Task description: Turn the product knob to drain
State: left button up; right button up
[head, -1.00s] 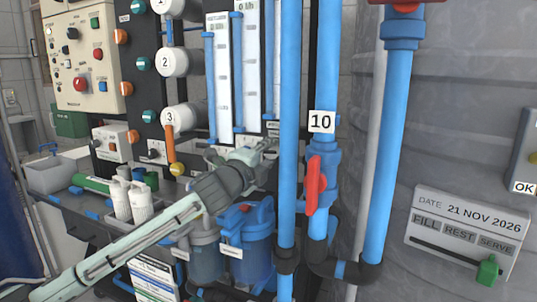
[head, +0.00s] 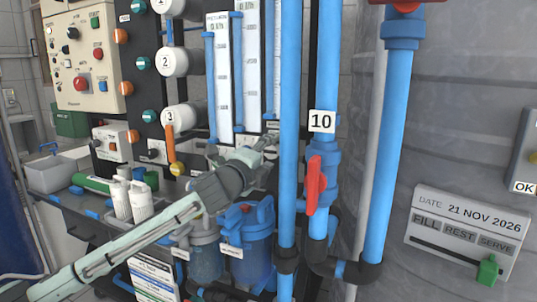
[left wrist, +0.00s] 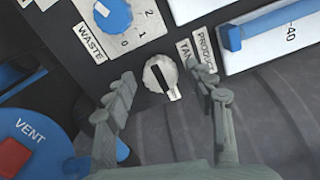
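The product knob (left wrist: 160,74) is a small pale knob with a dark pointer bar, beside labels reading PRODUCT and TANK (left wrist: 195,55) in the left wrist view. The bar runs from upper left to lower right in that picture. My left gripper (left wrist: 164,84) is open, with one finger on each side of the knob in the picture and visible gaps to it. I cannot tell how far the fingertips are from the panel. In the head view my left gripper (head: 265,143) reaches to the panel below the flow meters, and the knob cannot be made out there. My right gripper is not in view.
A blue WASTE knob (left wrist: 113,14) is up and left of the product knob. A blue housing marked VENT (left wrist: 35,130) is at lower left. In the head view, blue pipes (head: 289,120) and a red valve handle (head: 314,185) stand just right of the gripper.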

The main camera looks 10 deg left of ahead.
pick_arm(q)
jog(key=s+a, duration=0.2)
jog(key=s, duration=0.9)
jog(key=shift+s+a, duration=0.15)
jog(key=shift+s, duration=0.25)
